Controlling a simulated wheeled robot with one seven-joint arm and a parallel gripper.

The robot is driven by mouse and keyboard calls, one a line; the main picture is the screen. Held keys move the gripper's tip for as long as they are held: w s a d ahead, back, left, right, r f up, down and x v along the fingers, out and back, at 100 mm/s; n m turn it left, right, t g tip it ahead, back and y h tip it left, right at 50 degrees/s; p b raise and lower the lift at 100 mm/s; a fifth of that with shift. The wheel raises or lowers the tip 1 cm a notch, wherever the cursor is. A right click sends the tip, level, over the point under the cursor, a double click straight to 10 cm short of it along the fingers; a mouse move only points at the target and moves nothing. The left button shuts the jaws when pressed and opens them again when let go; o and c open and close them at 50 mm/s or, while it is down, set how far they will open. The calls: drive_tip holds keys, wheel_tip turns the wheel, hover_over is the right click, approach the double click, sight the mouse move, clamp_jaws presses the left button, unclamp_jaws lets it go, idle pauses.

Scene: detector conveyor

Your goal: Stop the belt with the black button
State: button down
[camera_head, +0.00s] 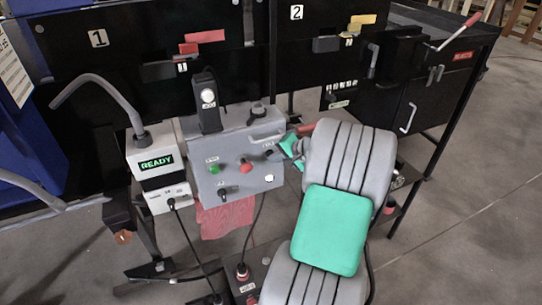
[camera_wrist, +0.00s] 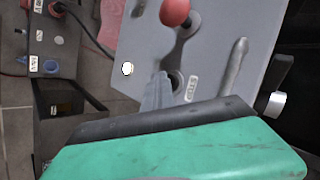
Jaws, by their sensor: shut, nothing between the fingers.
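A grey control box (camera_head: 235,150) stands in the middle of the head view. The black button (camera_head: 269,153) is on its right side, near the lifting handle. In the wrist view the black button (camera_wrist: 177,82) sits beside a STOP label. My gripper (camera_wrist: 160,88) is shut and empty, its grey fingers right by the black button and partly covering it. I cannot tell whether they touch it. In the head view my arm hides most of the gripper. I cannot make out the belt.
A red mushroom button (camera_head: 246,166) and a green button (camera_head: 213,169) share the box face. A white hex button (camera_wrist: 127,68) is close to my fingers. A READY display (camera_head: 157,163) stands left of the box. Cables hang in front.

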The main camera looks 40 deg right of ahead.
drive_tip(key=shift+s+a, duration=0.3)
drive_tip(key=shift+s, duration=0.55)
drive_tip(key=s, duration=0.2)
drive_tip(key=s+a+p, duration=0.1)
drive_tip(key=s, duration=0.2)
drive_tip(key=shift+a, duration=0.2)
drive_tip(key=shift+w, duration=0.1)
idle(0.4)
